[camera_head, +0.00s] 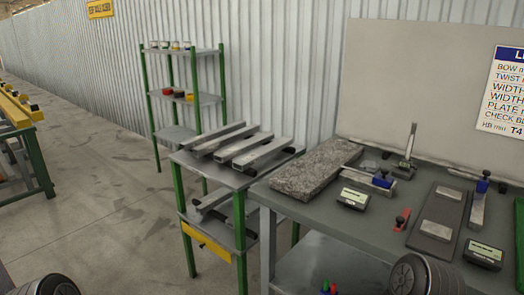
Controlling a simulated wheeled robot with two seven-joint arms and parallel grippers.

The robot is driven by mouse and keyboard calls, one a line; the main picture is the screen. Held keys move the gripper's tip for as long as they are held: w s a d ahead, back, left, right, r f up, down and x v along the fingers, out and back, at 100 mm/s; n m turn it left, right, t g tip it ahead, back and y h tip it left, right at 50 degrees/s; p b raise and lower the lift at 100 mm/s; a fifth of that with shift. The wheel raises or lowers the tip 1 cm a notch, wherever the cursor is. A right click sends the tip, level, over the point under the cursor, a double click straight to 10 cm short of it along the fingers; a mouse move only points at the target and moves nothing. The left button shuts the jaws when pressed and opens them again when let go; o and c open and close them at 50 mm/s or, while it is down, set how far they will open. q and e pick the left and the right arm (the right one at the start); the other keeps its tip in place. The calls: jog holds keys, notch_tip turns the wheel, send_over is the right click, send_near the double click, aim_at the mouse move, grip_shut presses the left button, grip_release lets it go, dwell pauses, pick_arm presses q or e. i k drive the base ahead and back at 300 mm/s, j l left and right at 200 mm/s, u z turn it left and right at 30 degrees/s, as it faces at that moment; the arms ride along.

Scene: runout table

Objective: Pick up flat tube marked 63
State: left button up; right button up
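Several grey flat metal tubes lie side by side on a green-legged stand in the middle of the view. One is at the left (218,138), one in the middle (242,146) and one at the right (264,152). They rest on dark supports. No number can be read on any of them, so I cannot tell which is marked 63. Another grey bar (212,200) lies on the stand's lower shelf. Neither gripper shows; only dark rounded parts of my arms show at the bottom left and bottom right edges.
The stand (192,162) adjoins a grey workbench (335,218) holding a granite slab (316,168), gauges, a dark plate (437,225) and a red-handled tool (402,220). A green shelf rack (187,98) stands behind. Open floor (105,190) lies to the left.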

aim_at(244, 163)
jog(key=i+j, duration=0.7)
jog(key=i+j+z, duration=0.15)
jog(key=i+j, duration=0.55)
jog(key=j, duration=0.1)
